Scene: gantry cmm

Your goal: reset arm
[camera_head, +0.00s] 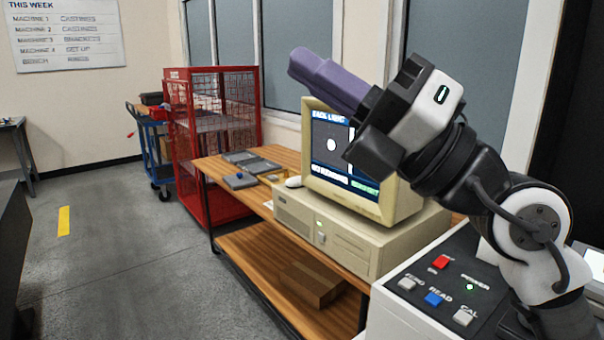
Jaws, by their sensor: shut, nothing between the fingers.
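My gripper (318,72) is raised in front of the computer and window, pointing up and to the left. Its purple fingers lie together, shut, with nothing between them. My arm comes up from the lower right corner, bent at the white and black joint. The gripper is empty and in the picture overlaps the upper right of the monitor (325,150). I cannot tell the distance between them.
A beige computer case (345,240) stands under the monitor on a wooden table (215,165). A control panel (425,300) with red, blue and white buttons is at the lower right. A red mesh cage (210,140) and blue cart (150,135) stand behind.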

